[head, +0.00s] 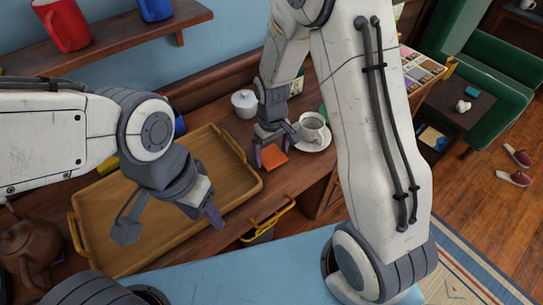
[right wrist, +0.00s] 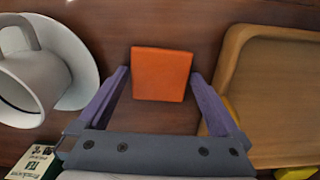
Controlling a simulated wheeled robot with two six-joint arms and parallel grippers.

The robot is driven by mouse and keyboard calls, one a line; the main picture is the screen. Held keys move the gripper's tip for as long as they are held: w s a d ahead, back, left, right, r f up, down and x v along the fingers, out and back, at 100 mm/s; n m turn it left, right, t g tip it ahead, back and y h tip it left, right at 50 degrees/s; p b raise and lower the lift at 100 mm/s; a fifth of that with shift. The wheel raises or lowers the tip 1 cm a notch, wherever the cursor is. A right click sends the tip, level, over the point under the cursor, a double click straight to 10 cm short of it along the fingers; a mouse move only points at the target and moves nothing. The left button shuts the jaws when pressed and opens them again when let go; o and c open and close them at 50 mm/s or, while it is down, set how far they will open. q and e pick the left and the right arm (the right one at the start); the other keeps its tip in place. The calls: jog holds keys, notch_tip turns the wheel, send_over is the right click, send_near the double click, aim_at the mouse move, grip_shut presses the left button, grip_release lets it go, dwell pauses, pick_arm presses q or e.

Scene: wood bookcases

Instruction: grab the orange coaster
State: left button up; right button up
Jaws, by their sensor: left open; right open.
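The orange coaster (head: 273,156) is a flat square lying on the wooden counter, between the tray and the cup on its saucer. My right gripper (head: 270,152) is open right by it. In the right wrist view the coaster (right wrist: 161,74) lies between and slightly beyond the tips of the purple fingers (right wrist: 158,80), with a gap to each finger. Nothing is held. My left gripper (head: 170,228) is open and empty above the wooden tray.
The wooden tray (head: 100,237) with yellow handles lies left of the coaster. A white cup (head: 312,128) on a saucer (head: 325,142) stands close on its right. A white lidded pot (head: 244,103) stands behind. A brown teapot (head: 28,240) is at the left.

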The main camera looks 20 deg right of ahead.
jog(key=shift+f, duration=0.2)
jog(key=shift+r, duration=0.1)
jog(key=c, duration=1.1)
